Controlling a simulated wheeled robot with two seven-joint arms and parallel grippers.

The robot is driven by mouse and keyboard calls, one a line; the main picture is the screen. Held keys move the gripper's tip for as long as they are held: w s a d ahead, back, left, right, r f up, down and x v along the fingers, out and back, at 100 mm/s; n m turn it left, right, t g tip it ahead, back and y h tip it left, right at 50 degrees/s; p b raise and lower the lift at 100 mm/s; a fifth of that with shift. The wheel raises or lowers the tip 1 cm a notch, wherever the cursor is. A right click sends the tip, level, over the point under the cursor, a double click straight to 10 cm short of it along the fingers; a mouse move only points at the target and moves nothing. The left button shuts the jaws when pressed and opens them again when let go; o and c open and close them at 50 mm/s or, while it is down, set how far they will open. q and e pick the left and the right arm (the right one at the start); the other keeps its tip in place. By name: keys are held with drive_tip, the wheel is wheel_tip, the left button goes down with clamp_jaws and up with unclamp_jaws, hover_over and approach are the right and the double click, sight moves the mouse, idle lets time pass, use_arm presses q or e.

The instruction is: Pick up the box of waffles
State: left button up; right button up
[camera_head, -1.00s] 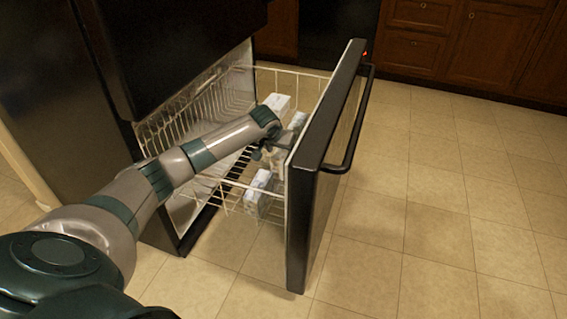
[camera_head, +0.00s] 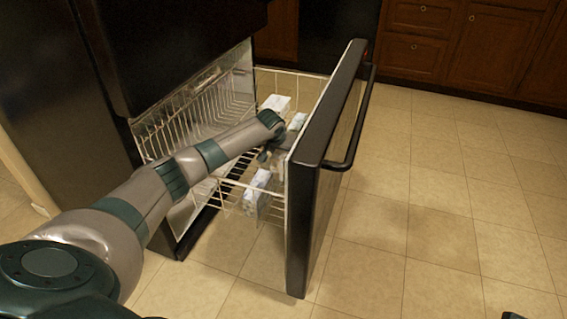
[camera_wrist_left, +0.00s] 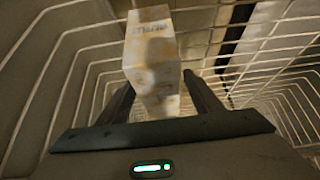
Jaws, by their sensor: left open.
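A white box with tan print (camera_wrist_left: 152,55) stands in the wire basket in the left wrist view, between and just beyond my open left fingers (camera_wrist_left: 162,98). My forearm and the panel hide part of the contents.
The wire basket (camera_head: 290,80) also holds a white box (camera_head: 257,190) at the near side and pale packages (camera_head: 277,103) at the far side. The tall black drawer front (camera_head: 318,170) with its bar handle (camera_head: 357,125) stands right of my gripper. Open tiled floor lies beyond.

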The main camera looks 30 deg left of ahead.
use_arm(q)
drive_tip(key=shift+b+x, duration=0.3)
drive_tip(key=shift+x, duration=0.7)
drive_tip(key=c, duration=1.4)
